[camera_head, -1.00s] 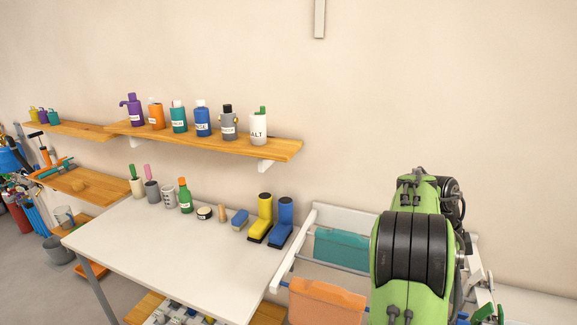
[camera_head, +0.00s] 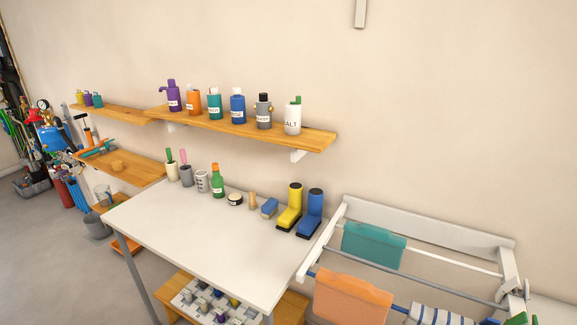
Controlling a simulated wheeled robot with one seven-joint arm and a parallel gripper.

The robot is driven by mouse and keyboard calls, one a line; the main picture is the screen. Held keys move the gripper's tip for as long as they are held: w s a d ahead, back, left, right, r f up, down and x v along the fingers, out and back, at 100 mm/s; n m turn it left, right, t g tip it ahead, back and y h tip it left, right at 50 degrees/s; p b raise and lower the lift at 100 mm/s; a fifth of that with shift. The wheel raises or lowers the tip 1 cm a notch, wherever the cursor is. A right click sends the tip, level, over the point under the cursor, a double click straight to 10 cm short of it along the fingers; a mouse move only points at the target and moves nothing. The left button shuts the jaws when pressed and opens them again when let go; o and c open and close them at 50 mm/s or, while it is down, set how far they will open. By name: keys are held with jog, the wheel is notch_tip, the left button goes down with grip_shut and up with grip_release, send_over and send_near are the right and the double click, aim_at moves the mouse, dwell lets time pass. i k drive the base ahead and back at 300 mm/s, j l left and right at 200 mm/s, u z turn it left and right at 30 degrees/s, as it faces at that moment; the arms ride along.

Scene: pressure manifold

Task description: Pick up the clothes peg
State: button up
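I cannot make out a clothes peg for certain. A small tan upright piece (camera_head: 252,201) stands on the white table between a round dark-lidded tin (camera_head: 235,200) and a blue block (camera_head: 269,208); it is too small to identify. A drying rack (camera_head: 430,229) at the right holds a teal cloth (camera_head: 374,246), an orange cloth (camera_head: 350,297) and a striped cloth (camera_head: 440,316); no peg shows clearly on it. My gripper is not in view.
A wooden shelf (camera_head: 240,128) above holds several labelled bottles. Grey floor (camera_head: 45,260) is open at the left.

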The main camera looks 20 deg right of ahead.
aim_at(513, 282)
jog(key=z, duration=1.6)
